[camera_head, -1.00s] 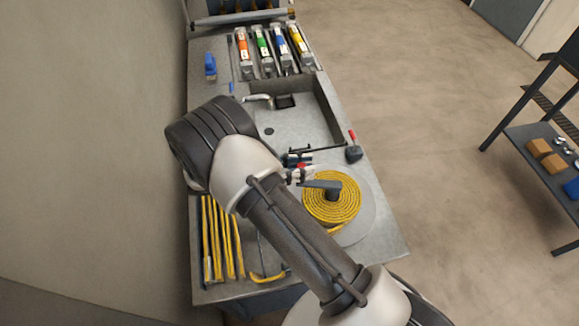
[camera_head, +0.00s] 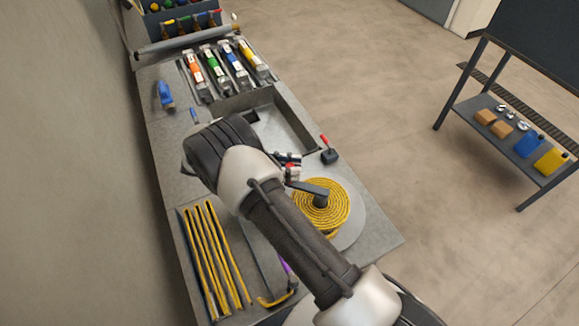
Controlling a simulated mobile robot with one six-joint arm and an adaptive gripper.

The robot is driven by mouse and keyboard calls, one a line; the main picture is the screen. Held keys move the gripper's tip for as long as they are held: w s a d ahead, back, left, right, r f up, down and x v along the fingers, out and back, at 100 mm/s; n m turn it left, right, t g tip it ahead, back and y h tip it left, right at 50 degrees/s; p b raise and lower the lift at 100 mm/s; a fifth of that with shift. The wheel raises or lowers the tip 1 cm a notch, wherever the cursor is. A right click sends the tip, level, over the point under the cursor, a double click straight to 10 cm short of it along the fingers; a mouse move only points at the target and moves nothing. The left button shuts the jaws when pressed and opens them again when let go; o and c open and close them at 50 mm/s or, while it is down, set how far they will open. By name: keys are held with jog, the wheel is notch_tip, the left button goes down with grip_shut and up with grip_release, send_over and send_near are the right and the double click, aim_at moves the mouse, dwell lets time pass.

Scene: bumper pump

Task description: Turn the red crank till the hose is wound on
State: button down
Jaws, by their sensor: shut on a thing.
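The red crank (camera_head: 291,171) shows as a small red grip at the end of a dark crank arm, which reaches left from the hub of the reel. The yellow hose (camera_head: 334,218) lies in a flat spiral coil around the hub, on a round grey plate (camera_head: 357,226). A yellow curved piece (camera_head: 276,299) lies at the bench's near edge; I cannot tell if it joins the coil. My gripper (camera_head: 289,164) is shut on the red crank, at the coil's upper left. My arm hides part of the bench and most of the gripper's fingers.
A red-handled lever (camera_head: 326,144) stands by the sink (camera_head: 285,120). Several yellow strips (camera_head: 215,255) lie at the near left. Several colour-labelled tools (camera_head: 215,67) lie at the back. A shelf with boxes (camera_head: 510,140) stands right, across open floor.

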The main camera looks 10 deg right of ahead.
jog(key=shift+r, duration=0.1)
jog(key=c, duration=1.4)
grip_release()
jog(key=shift+s+a+t, duration=0.1)
jog(key=shift+s+t, duration=0.05)
jog(key=shift+t, duration=0.15)
